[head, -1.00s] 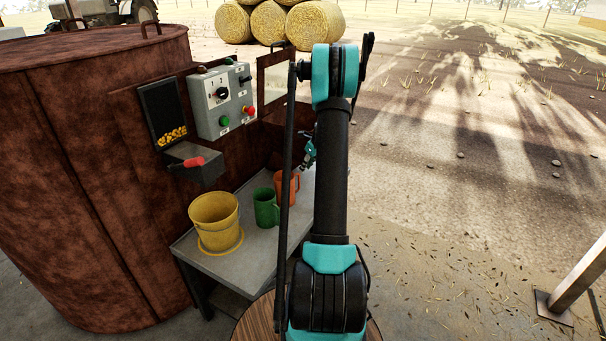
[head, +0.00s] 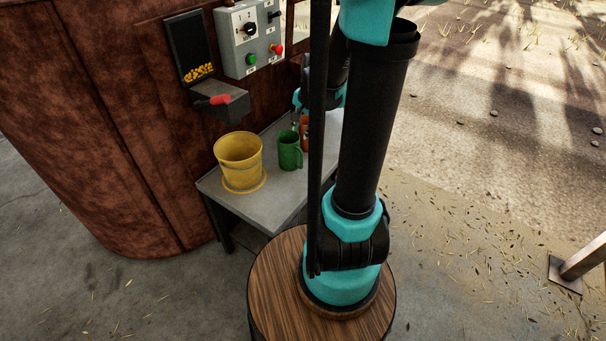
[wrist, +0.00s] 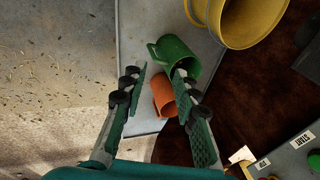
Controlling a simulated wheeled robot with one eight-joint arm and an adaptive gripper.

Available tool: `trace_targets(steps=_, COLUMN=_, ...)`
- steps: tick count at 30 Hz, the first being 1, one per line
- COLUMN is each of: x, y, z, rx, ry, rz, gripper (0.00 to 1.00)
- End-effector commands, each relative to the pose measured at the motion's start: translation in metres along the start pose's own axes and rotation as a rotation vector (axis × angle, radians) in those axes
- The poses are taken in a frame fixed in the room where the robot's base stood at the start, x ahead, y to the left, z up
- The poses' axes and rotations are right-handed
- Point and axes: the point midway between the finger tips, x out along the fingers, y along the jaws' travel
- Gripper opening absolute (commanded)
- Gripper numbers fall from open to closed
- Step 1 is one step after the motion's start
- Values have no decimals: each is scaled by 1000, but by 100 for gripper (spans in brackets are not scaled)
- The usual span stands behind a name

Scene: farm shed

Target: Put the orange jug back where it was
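The orange jug (head: 304,133) stands on the grey table beside the green jug, partly hidden behind my arm in the head view. In the wrist view the orange jug (wrist: 163,95) shows between my fingers, with the right finger overlapping its edge. My gripper (wrist: 160,74) is open and holds nothing. I cannot tell how far beyond the fingertips the jug is. The green jug (head: 290,151) stands just left of the orange one; it also shows in the wrist view (wrist: 174,55) near the fingertips.
A yellow bucket (head: 239,160) stands on a yellow ring at the left of the grey table (head: 275,193). Behind it are a chute with a red handle (head: 220,99) and a control box (head: 249,40) on the rusty wall. Bare table shows in front of the jugs.

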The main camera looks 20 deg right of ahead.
Motion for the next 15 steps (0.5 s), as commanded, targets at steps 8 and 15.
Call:
trace_targets(steps=8, x=-20, y=71, z=95, rx=-628, ry=40, rz=20, gripper=30)
trace_targets(steps=15, x=-19, y=111, z=132, rx=-949, ry=59, rz=36, gripper=30)
